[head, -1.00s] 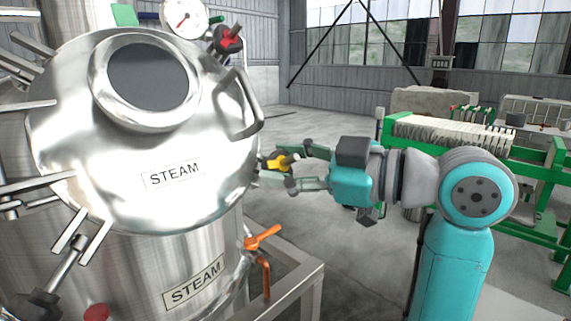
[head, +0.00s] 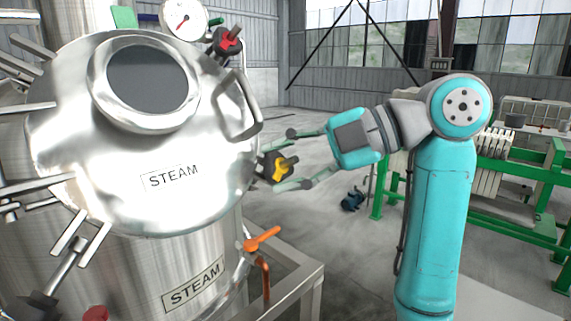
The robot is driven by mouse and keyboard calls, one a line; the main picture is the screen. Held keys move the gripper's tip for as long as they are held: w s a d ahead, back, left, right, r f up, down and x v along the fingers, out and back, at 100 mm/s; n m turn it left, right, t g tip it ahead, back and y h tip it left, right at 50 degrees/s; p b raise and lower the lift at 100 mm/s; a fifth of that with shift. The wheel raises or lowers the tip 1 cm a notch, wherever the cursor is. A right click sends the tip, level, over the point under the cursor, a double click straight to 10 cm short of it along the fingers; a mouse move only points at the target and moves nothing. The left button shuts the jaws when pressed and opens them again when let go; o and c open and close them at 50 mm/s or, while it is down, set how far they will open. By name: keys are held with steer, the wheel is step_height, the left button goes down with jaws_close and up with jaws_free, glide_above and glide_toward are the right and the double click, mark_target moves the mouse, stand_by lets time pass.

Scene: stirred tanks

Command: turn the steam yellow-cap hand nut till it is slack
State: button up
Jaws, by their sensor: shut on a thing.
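The steam vessel's polished lid (head: 215,195) carries a STEAM label. The yellow-cap hand nut (head: 278,168), a dark knob with a yellow top, sits at the lid's right rim. My gripper (head: 283,163) reaches in from the right with one finger above the nut and one below it. It is shut on the nut. The exact finger contact is small and hard to make out. The nut's threaded part is hidden, so I cannot tell how tight it is.
A red-cap hand nut (head: 228,40) sits at the upper rim beside a pressure gauge (head: 184,18). A lid handle (head: 245,105) stands out just above my gripper. An orange valve lever (head: 262,238) is below. Open floor and a green-framed press (head: 510,172) lie to the right.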

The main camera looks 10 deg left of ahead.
steer(key=shift+n+h, duration=0.3)
steer(key=shift+n, duration=0.3)
steer(key=shift+g, duration=0.3)
steer(key=o, duration=1.2)
steer(key=shift+c, duration=0.2)
